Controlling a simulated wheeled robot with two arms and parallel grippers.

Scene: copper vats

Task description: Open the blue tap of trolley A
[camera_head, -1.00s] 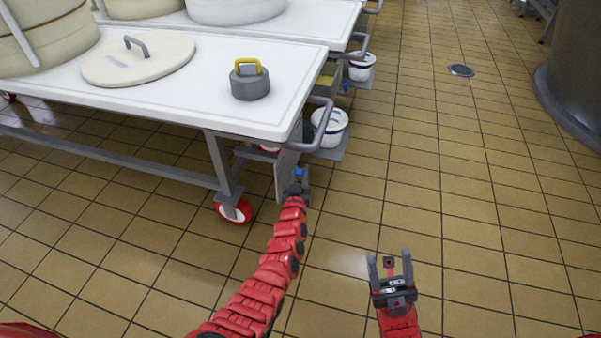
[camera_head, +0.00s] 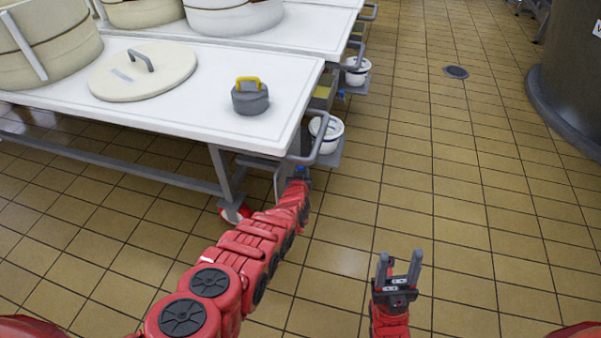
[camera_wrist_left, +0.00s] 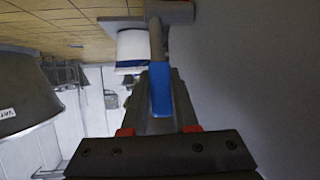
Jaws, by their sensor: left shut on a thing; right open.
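The near trolley (camera_head: 210,70) has a white top and a grey frame, and no letter shows on it. My left gripper (camera_head: 302,180) is at the trolley's right end, below the handle bar. A small bit of the blue tap (camera_head: 301,169) shows just above it. In the left wrist view the blue tap lever (camera_wrist_left: 160,88) lies between the fingers of my left gripper (camera_wrist_left: 160,105), which is shut on it. A grey pipe (camera_wrist_left: 156,38) runs on from the lever. My right gripper (camera_head: 399,270) is open and empty above the floor.
A round lid (camera_head: 143,70) and a grey weight with a yellow handle (camera_head: 250,96) lie on the trolley. A white bucket (camera_head: 326,132) sits on a low shelf by the handle bar (camera_head: 318,140).

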